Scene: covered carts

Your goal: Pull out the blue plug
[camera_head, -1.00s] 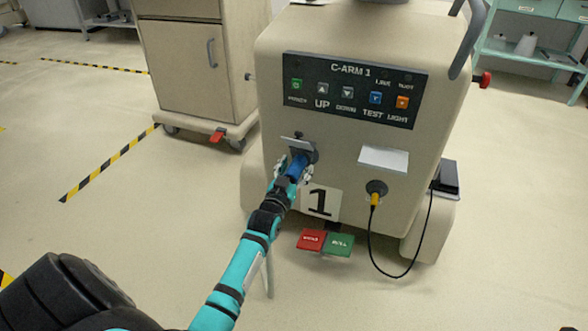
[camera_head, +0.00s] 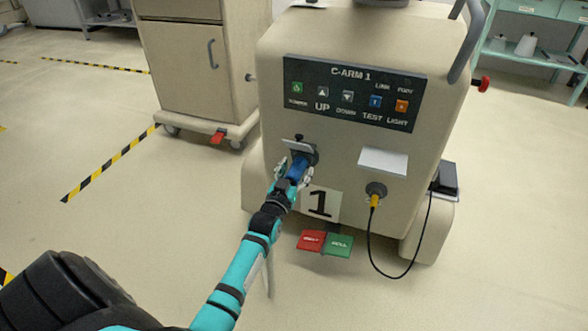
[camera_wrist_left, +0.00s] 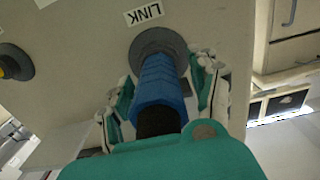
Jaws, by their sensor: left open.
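A small gap shows beside the plug. My right gripper is not in view.
Red (camera_head: 311,240) and green (camera_head: 339,244) pedals are low at the front. A beige cabinet (camera_head: 185,75) stands behind left.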

